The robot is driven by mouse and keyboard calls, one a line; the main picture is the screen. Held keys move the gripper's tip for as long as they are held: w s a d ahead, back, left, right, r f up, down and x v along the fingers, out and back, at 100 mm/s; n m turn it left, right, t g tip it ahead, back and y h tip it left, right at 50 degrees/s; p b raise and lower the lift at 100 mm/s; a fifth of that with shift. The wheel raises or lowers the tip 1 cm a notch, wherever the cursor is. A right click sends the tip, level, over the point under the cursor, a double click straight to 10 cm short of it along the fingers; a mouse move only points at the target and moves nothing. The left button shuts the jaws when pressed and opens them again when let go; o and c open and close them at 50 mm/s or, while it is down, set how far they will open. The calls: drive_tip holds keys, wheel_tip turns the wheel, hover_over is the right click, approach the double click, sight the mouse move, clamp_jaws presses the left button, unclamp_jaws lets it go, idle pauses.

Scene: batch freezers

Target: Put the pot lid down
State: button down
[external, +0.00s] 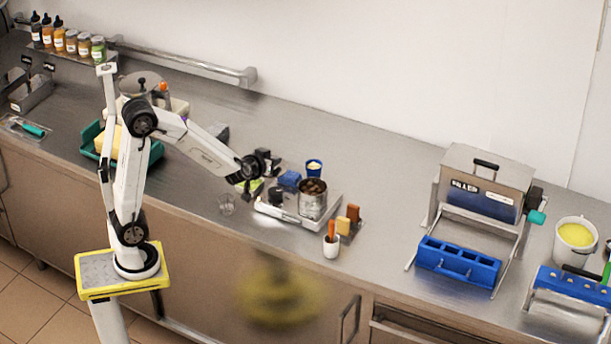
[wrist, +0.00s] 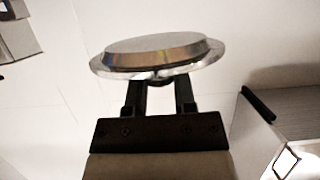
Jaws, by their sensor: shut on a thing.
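The pot lid (wrist: 160,52) is a round, shiny steel disc with a raised centre and a flat rim. It fills the upper middle of the wrist view. My gripper (wrist: 160,82) is shut on it at the lid's near side, and the fingertips are partly hidden by the rim. In the external view the wrist end of my arm is above the counter, left of the steel pot (external: 313,200). The held lid cannot be made out clearly there. The pot is open at the top, with dark brown contents.
A white cup (external: 331,247) with an orange-handled tool, a blue cup (external: 314,167) and small blocks crowd around the pot. Bare counter (external: 390,190) lies between the pot and the steel filler (external: 485,185).

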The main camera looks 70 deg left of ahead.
drive_tip(key=shift+w+d+f, duration=0.2)
drive_tip(key=shift+w+f, duration=0.05)
drive_tip(key=shift+f, duration=0.15)
drive_tip(key=w+d+f, duration=0.2)
drive_tip(key=d+f, duration=0.1)
drive_tip(key=f, duration=0.3)
drive_tip(key=w+d+f, duration=0.3)
drive_tip(key=d+f, duration=0.1)
drive_tip(key=f, duration=0.3)
drive_tip(key=shift+d, duration=0.2)
drive_tip(key=shift+w+f, duration=0.1)
drive_tip(key=shift+f, duration=0.1)
hover_over(299, 241)
drive_tip(key=shift+d+f, duration=0.1)
drive_tip(key=shift+f, duration=2)
drive_tip(key=shift+f, duration=1.75)
drive_tip(key=shift+f, duration=0.15)
